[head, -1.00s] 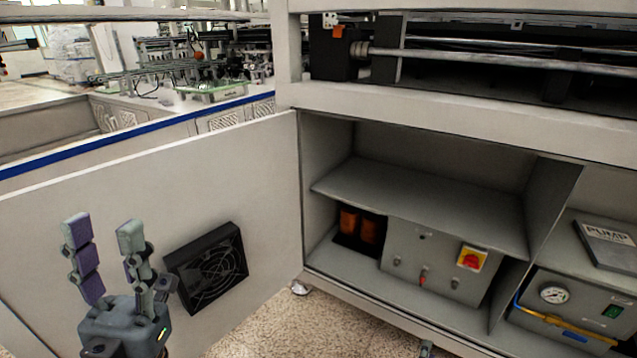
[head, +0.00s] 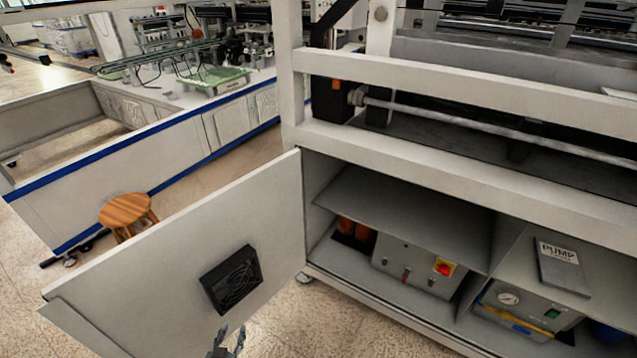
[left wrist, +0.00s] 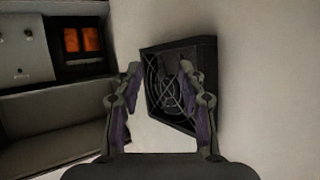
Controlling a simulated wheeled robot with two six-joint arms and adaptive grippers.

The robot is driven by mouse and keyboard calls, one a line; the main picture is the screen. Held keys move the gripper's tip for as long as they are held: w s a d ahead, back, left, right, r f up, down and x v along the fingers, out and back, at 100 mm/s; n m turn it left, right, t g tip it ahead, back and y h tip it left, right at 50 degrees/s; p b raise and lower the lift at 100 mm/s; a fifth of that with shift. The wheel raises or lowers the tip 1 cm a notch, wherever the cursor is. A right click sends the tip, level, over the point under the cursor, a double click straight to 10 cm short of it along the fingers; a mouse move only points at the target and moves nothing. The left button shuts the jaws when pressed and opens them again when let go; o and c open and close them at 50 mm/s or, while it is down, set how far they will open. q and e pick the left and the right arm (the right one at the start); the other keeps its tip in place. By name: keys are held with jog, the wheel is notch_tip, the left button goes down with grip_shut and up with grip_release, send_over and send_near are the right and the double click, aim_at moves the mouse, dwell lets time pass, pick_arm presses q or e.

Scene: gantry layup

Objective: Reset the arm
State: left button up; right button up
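In the head view only the tips of my left gripper (head: 226,343) show at the bottom edge, in front of the open cabinet door (head: 150,270). In the left wrist view my left gripper (left wrist: 160,105) is open, with its two fingers apart and nothing between them. Beyond the fingers is the black fan grille (left wrist: 178,85) on the door; it also shows in the head view (head: 231,280). I cannot tell the gap to it exactly. My right gripper is not in view.
A wooden stool (head: 126,211) stands behind the door. Speckled floor (head: 300,325) is free in front.

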pick_arm(q)
jog(key=s+f+g+p, duration=0.3)
jog(key=s+g, duration=0.1)
jog(key=s, duration=0.7)
jog(key=s+a+f+g+p, duration=0.1)
jog(key=s+f+g+p, duration=0.2)
jog(key=s, duration=0.9)
jog(key=s+a+f+g+p, duration=0.1)
jog(key=s+g+p, duration=0.3)
jog(key=s, duration=0.7)
jog(key=shift+s+a+f+n+g+y+p, duration=0.15)
jog(key=shift+a+f+n+g+y+p, duration=0.2)
jog(key=shift+f+p, duration=0.45)
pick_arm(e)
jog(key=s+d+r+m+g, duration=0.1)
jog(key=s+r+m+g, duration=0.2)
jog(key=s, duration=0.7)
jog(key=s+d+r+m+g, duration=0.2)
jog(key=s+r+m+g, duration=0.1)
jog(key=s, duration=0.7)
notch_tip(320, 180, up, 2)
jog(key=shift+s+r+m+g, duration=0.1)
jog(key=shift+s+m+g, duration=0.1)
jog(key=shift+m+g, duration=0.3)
pick_arm(q)
jog(key=shift+d+f, duration=0.1)
jog(key=shift+f, duration=0.1)
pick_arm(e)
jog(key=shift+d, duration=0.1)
